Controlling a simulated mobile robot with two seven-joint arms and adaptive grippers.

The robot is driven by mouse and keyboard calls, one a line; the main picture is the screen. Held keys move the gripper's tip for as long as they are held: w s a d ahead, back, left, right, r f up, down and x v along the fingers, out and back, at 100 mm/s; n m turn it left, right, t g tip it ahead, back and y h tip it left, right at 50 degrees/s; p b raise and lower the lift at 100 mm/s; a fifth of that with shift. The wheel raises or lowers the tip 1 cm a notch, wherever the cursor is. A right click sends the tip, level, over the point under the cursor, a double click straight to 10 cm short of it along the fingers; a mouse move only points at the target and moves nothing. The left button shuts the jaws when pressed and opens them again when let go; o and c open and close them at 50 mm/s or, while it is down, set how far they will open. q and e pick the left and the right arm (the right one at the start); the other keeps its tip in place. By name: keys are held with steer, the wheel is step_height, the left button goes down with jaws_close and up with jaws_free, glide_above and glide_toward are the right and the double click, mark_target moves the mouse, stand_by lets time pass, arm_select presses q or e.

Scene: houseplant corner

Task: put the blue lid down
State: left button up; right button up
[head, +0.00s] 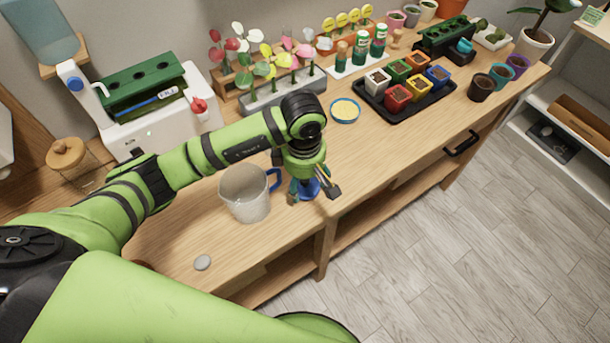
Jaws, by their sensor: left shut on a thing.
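My left gripper (316,190) reaches down over the front part of the bench, just right of the clear jug. It is shut on the blue lid (308,188), which shows only in part between and below the fingers. The fingers and wrist hide the rest of the lid, and I cannot tell whether it touches the bench top. My right gripper is not in view.
The clear jug (244,195) with a blue handle stands close left of the gripper. A grey disc (202,262) lies near the front edge. A yellow-filled dish (345,111) and a black tray (421,112) of coloured pots stand behind. Bench (385,148) right of the gripper is clear.

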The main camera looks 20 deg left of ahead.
mark_target(304, 181)
arm_select(q)
steer(key=shift+f, duration=0.1)
steer(key=o, duration=0.9)
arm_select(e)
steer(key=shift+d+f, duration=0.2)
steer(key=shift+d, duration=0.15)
arm_select(q)
steer(key=shift+r, duration=0.6)
steer(key=shift+s+r+b, duration=0.15)
steer(key=shift+r+b, duration=1.25)
steer(key=shift+r, duration=4.15)
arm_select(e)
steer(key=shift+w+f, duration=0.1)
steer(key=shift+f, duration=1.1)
